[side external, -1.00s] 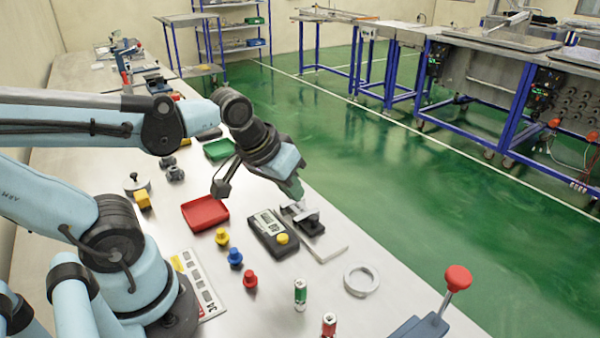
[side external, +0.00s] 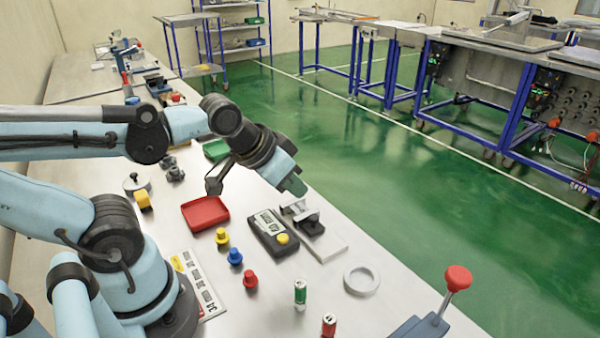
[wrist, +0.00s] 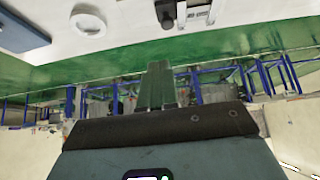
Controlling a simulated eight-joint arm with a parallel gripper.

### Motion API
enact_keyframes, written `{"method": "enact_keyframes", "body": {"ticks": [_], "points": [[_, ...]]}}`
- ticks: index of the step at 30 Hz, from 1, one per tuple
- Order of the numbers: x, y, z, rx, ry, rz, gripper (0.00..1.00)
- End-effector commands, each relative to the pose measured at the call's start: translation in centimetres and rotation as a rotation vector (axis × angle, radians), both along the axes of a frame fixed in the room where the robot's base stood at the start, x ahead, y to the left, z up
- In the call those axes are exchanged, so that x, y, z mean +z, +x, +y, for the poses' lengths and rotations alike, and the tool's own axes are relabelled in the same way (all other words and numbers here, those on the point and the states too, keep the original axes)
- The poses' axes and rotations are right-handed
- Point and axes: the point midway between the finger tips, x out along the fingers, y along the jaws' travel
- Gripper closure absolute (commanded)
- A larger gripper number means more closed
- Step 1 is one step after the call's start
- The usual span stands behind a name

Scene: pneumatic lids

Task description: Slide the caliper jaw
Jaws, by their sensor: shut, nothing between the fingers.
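The caliper (side external: 306,222), a grey and black device, lies on a pale plate (side external: 328,246) near the table's right edge. Its dark sliding part sits on the grey bar; how far the jaw is opened is too small to tell. In the wrist view a dark and grey part of it (wrist: 181,14) shows at the top edge, partly cut off. My gripper (side external: 297,186) has green fingers that are shut and empty. In the side view it is just above and behind the caliper, apart from it. The green fingers (wrist: 157,86) also show in the wrist view.
A black meter (side external: 268,232) with a display and yellow knob is left of the caliper. A red tray (side external: 205,214), coloured knobs, a white ring (side external: 361,280), batteries and a red-knobbed lever (side external: 457,279) stand around. The green floor is beyond the table edge.

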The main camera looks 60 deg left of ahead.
Motion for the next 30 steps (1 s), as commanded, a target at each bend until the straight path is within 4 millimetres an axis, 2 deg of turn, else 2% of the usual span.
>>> {"method": "enact_keyframes", "body": {"ticks": [6,11,16,23,30], "points": [[0.0,0.0,0.0,0.001,-0.001,0.0,1.0],[0.1,0.1,-0.1,0.029,-0.015,0.02,0.76],[0.4,0.8,-0.8,0.203,-0.081,0.118,0.5],[0.8,2.2,-1.9,0.619,-0.138,0.244,0.5],[1.1,3.6,-3.0,1.018,-0.135,0.236,0.5]]}}
